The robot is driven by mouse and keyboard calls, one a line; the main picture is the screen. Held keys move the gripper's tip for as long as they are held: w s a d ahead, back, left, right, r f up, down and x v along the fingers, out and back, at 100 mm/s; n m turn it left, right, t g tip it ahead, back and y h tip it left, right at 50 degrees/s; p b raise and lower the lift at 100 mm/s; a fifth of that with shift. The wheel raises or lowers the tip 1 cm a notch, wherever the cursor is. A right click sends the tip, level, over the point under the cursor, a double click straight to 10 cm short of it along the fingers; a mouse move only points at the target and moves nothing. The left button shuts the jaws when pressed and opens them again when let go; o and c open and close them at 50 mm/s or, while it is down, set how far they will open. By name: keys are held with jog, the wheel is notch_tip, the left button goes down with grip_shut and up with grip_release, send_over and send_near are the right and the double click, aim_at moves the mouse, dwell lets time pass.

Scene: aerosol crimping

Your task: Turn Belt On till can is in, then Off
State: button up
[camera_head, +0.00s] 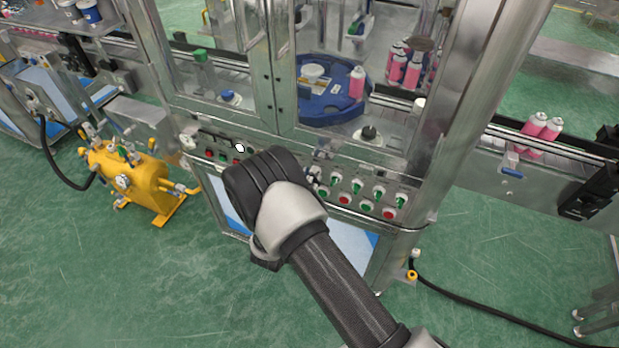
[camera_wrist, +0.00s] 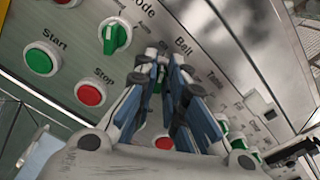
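In the wrist view, the Belt knob (camera_wrist: 158,86) is green and mostly hidden by my gripper (camera_wrist: 165,58). The fingertips are close together, with a narrow gap, around or just in front of the knob. I cannot tell whether they press on it. The Belt label (camera_wrist: 183,47) shows above. In the head view, my wrist hides the fingers and that part of the panel. Pink cans (camera_head: 535,125) stand on the right belt (camera_head: 560,152). More pink cans (camera_head: 398,66) are inside the machine, and one can (camera_head: 357,83) is at the blue turntable (camera_head: 328,117).
The Mode knob (camera_wrist: 115,37), green Start button (camera_wrist: 42,58) and red Stop button (camera_wrist: 90,94) lie left of my fingers. More controls (camera_head: 365,205) sit to the right. A glass door and metal frame (camera_head: 455,110) rise above the panel. A yellow tank (camera_head: 135,183) stands left.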

jog(key=o, duration=0.3)
jog(key=shift+r, duration=0.1)
jog(key=v, duration=1.2)
